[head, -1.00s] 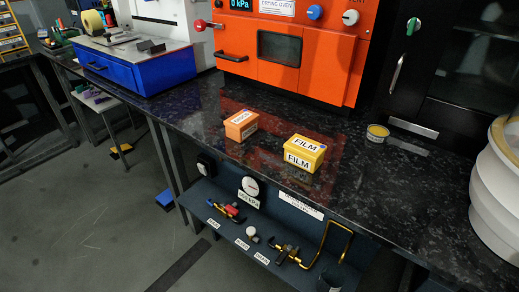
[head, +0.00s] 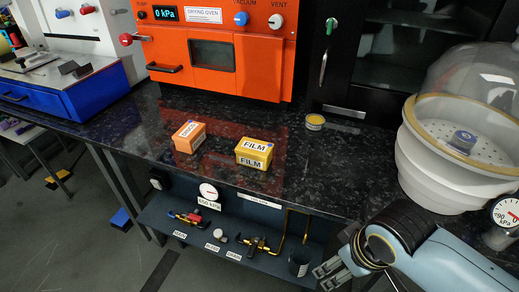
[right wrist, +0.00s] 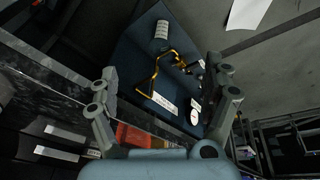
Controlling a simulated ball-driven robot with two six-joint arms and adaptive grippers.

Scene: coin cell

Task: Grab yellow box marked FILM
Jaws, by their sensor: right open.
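The yellow box marked FILM (head: 254,153) sits on the dark stone counter, near its front edge, in the head view. My right gripper (head: 330,272) is at the lower right of the head view, in front of the counter and apart from the box. In the right wrist view its two fingers (right wrist: 162,98) are spread wide with nothing between them; behind them are the lower shelf and its brass pipe. I cannot make out the yellow box clearly in that view. My left gripper does not show.
An orange box (head: 189,137) stands just left of the yellow box. The orange drying oven (head: 215,55) is behind them. A small round tin (head: 315,122) and a white vessel with a clear dome (head: 440,165) are to the right. Counter around the yellow box is mostly clear.

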